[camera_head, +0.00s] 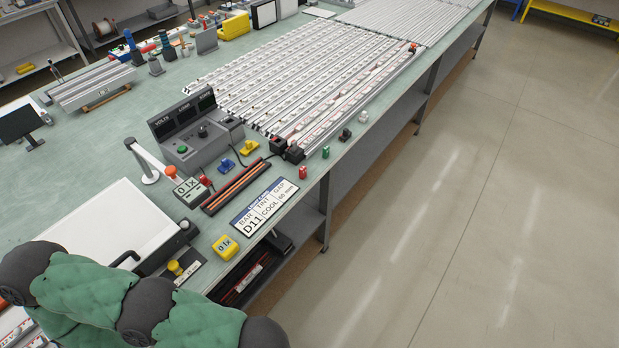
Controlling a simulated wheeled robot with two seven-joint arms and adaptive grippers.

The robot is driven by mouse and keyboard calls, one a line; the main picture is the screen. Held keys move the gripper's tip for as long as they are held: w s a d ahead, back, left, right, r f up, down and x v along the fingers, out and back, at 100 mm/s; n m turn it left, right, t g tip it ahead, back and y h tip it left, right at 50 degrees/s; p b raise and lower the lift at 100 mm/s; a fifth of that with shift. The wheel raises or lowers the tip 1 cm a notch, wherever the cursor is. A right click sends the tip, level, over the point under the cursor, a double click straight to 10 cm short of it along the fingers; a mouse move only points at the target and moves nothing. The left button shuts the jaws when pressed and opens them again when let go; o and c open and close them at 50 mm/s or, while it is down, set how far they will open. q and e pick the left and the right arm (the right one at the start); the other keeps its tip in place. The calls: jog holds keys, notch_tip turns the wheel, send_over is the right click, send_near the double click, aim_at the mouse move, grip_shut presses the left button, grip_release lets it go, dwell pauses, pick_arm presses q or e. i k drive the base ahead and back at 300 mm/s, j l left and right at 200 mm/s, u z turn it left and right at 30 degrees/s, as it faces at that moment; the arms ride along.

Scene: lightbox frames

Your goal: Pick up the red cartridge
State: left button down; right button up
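A small red cartridge (303,173) stands near the right edge of the green-topped bench. It is at the near end of a spaced row with a green cartridge (325,153), a black one (345,135) and a white one (363,117). Nothing touches the red cartridge. One of my arms, in a green sleeve with dark joints, crosses the bottom left corner of the view, well away from the cartridge. Neither of my grippers shows in the view.
A grey meter box (195,142) and long rows of light bars (310,75) stand beyond. A white panel (105,235) lies at left. Floor to the right is clear.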

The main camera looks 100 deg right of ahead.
aim_at(303, 172)
jog(key=z, duration=1.8)
